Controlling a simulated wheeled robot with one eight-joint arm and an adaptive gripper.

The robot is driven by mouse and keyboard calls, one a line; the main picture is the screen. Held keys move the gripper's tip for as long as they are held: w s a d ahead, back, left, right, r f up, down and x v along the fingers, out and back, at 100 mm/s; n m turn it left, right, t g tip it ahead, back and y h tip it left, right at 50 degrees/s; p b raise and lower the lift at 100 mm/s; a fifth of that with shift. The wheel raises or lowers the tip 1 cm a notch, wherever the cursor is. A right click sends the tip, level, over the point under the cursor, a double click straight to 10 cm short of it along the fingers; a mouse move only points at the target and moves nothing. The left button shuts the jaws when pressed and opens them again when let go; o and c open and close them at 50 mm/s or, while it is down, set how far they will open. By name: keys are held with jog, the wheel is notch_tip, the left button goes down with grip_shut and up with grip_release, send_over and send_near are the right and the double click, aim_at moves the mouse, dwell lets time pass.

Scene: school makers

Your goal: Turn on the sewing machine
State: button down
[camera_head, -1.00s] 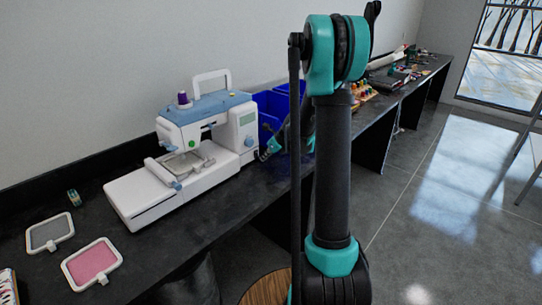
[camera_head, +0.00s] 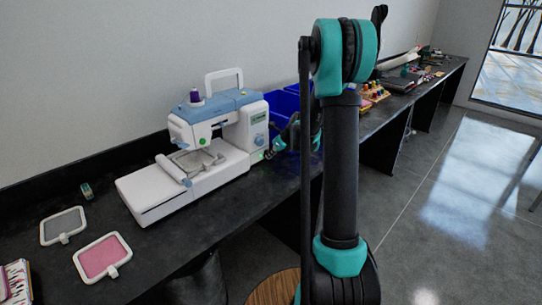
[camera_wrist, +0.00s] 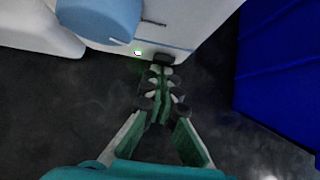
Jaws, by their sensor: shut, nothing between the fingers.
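The white and blue sewing machine (camera_head: 240,133) stands on the dark bench, with a purple thread spool on top. It fills the top of the wrist view (camera_wrist: 205,18), where part of a blue knob (camera_wrist: 100,15) shows. A small lit green-white light (camera_wrist: 137,53) is low on its side wall. My gripper (camera_head: 268,156) is at the lower right end of the machine. In the wrist view my gripper (camera_wrist: 162,62) is shut and empty, its fingertips at the wall's lower edge, just right of the light. I cannot tell whether they touch the wall.
Blue bins (camera_head: 284,106) stand close to the right of the machine; one blue wall (camera_wrist: 280,75) is right of my gripper in the wrist view. A grey hoop (camera_head: 63,226) and a pink hoop (camera_head: 102,258) lie at the front left of the bench.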

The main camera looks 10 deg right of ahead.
jog(key=shift+r, duration=0.15)
jog(key=shift+r, duration=0.7)
